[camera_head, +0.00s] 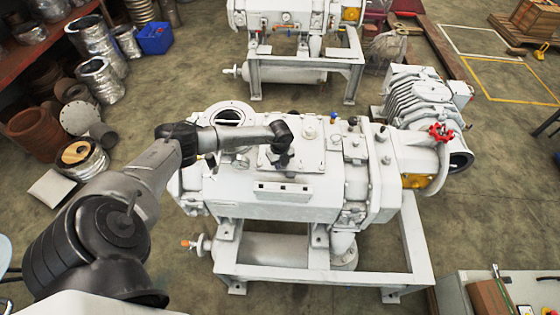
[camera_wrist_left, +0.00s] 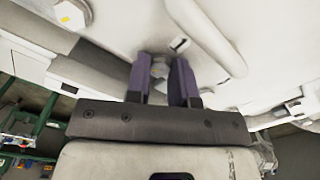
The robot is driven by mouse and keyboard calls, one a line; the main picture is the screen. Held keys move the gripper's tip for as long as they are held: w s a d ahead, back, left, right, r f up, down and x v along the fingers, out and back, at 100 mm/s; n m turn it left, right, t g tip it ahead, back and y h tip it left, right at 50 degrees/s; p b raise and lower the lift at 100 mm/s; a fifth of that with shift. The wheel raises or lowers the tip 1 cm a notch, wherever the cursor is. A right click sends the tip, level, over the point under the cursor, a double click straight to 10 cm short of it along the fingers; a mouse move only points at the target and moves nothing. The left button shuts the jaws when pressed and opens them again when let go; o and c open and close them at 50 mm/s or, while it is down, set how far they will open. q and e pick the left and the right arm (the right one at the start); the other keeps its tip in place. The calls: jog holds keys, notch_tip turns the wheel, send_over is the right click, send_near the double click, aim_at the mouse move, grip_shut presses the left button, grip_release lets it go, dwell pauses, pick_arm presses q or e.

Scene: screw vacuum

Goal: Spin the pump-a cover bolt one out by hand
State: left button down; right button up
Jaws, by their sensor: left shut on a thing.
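The near white pump (camera_head: 300,205) stands on a white frame in the middle of the head view. A flat cover plate (camera_head: 312,160) with several bolts lies on its top. My left gripper (camera_head: 283,160) reaches down to the cover's left part, and the arm hides its fingertips there. In the left wrist view the left gripper (camera_wrist_left: 161,72) has its two purple-grey fingers shut on a bolt head (camera_wrist_left: 157,68) at the white surface. How far the bolt stands out cannot be told. My right gripper is not in view.
A red handwheel (camera_head: 441,132) sits on the pump's right end. A second white pump (camera_head: 290,18) stands behind. Silver ducts (camera_head: 98,78), brown rings (camera_head: 37,134) and a blue crate (camera_head: 154,37) lie at the left. The floor between the pumps is mostly clear.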

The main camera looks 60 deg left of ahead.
pick_arm(q)
jog(key=shift+s+f, duration=0.1)
jog(key=shift+f, duration=0.1)
jog(key=c, duration=1)
grip_release()
jog(key=shift+r, duration=0.1)
notch_tip(320, 180, up, 14)
jog(key=shift+f, duration=0.1)
jog(key=shift+d, duration=0.1)
